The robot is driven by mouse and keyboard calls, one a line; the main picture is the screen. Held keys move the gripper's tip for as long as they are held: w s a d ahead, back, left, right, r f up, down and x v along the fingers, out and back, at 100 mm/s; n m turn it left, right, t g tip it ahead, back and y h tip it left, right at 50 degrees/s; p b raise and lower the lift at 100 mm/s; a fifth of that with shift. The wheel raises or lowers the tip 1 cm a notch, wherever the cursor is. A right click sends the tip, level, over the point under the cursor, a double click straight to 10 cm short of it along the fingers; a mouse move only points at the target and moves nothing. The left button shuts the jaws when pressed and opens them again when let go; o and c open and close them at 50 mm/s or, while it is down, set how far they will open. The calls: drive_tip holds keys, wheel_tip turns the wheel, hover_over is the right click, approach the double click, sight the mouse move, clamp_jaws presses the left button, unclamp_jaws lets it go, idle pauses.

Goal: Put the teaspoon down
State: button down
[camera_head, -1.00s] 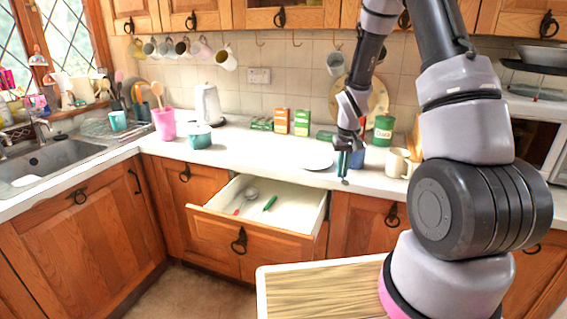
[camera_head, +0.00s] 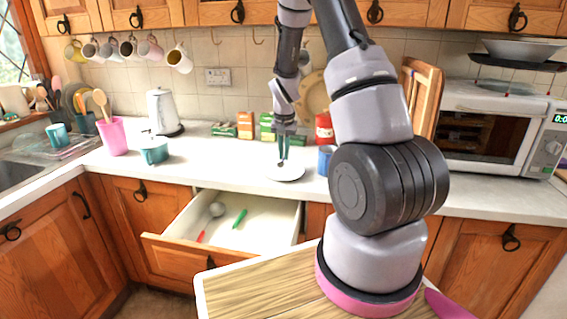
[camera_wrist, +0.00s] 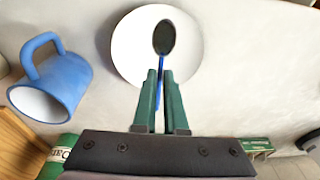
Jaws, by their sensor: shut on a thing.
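The teaspoon (camera_wrist: 164,38) has a dark bowl and a thin blue handle. My gripper (camera_wrist: 161,76) is shut on its handle between the green fingers in the wrist view. The bowl points away from my gripper and appears over the white plate (camera_wrist: 128,50); I cannot tell whether it touches. In the head view my gripper (camera_head: 283,158) is just above the plate (camera_head: 290,174) on the counter, and the spoon is too small to make out clearly.
A blue mug (camera_head: 325,160) stands right of the plate; it lies left in the wrist view (camera_wrist: 52,82). Cartons (camera_head: 246,124) and a red tin (camera_head: 324,128) stand behind. An open drawer (camera_head: 235,228) below holds red-handled and green-handled utensils. Clear counter (camera_head: 225,165) lies left of the plate.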

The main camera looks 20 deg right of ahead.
sight(284, 173)
drive_tip(key=shift+f, duration=1.8)
drive_tip(key=shift+f, duration=0.1)
drive_tip(key=shift+f, duration=0.25)
drive_tip(key=c, duration=1)
unclamp_jaws()
drive_tip(key=shift+f, duration=0.1)
